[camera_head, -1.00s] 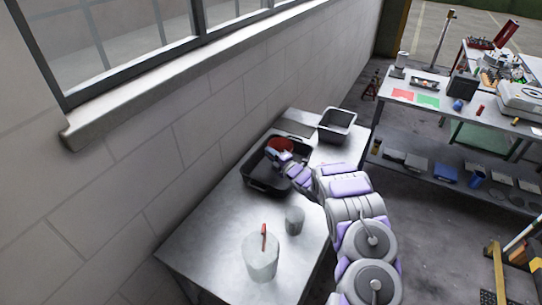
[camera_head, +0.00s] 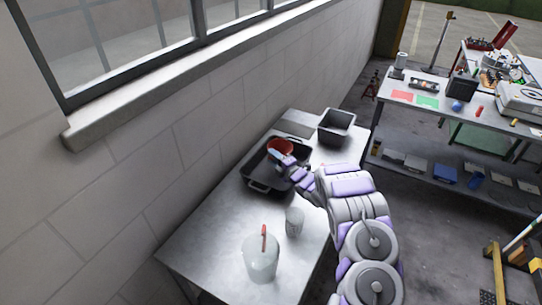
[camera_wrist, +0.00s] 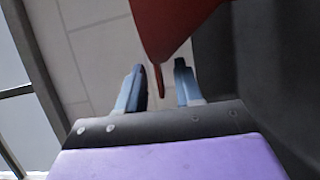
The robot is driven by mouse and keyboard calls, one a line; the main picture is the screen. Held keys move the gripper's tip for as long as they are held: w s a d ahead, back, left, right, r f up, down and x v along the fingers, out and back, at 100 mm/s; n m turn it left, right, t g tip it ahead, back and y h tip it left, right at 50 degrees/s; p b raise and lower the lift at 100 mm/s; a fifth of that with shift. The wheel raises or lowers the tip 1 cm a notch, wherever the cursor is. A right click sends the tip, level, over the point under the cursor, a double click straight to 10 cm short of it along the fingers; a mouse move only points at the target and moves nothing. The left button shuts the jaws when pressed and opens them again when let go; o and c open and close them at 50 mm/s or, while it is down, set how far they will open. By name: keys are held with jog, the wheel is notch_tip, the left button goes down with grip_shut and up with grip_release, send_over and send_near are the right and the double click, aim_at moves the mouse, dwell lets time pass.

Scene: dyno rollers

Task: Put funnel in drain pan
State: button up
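The red funnel (camera_head: 280,146) is in the far part of the black drain pan (camera_head: 258,186) on the metal table. In the wrist view the funnel (camera_wrist: 172,25) fills the top, with its narrow spout pointing down toward the space between my fingers. My gripper (camera_head: 287,160) is over the pan, just on the near side of the funnel. In the wrist view my gripper (camera_wrist: 160,88) has its two fingers apart, with visible gaps on both sides of the spout. The funnel's contact with the pan floor is hidden.
A dark grey bin (camera_head: 337,126) stands behind the pan. A translucent bucket (camera_head: 261,262) with a red-handled item and a smaller clear container (camera_head: 295,222) stand on the near table. The brick wall (camera_head: 150,170) borders the left side. A cluttered workbench (camera_head: 440,100) is at the right.

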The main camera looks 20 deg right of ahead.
jog(key=v, duration=1)
jog(key=d+r+m+g+h, duration=0.1)
jog(key=r+h, duration=0.1)
jog(key=w+d+r+m+g+h+p, duration=0.1)
jog(key=d, duration=0.1)
jog(key=shift+w+r+m+g+h, duration=0.2)
jog(key=shift+r+m+g+h, duration=0.2)
jog(key=s+a+r+m+g+h, duration=0.2)
jog(key=s+r+m+g+h, duration=0.45)
jog(key=s+r+m, duration=0.45)
jog(key=s+a+r+m+g+y, duration=0.2)
jog(key=s+a, duration=0.6)
jog(key=s, duration=0.5)
jog(key=s+a+r+m+g+y, duration=0.1)
jog(key=s+a+g, duration=0.3)
jog(key=s+a, duration=0.5)
jog(key=s+a+r+m+g+y, duration=0.2)
jog(key=s+a, duration=0.6)
jog(key=s, duration=0.9)
jog(key=shift+s+a+r+m+g+y, duration=0.3)
jog(key=shift+r+m+g, duration=0.4)
jog(key=shift+m+g, duration=0.3)
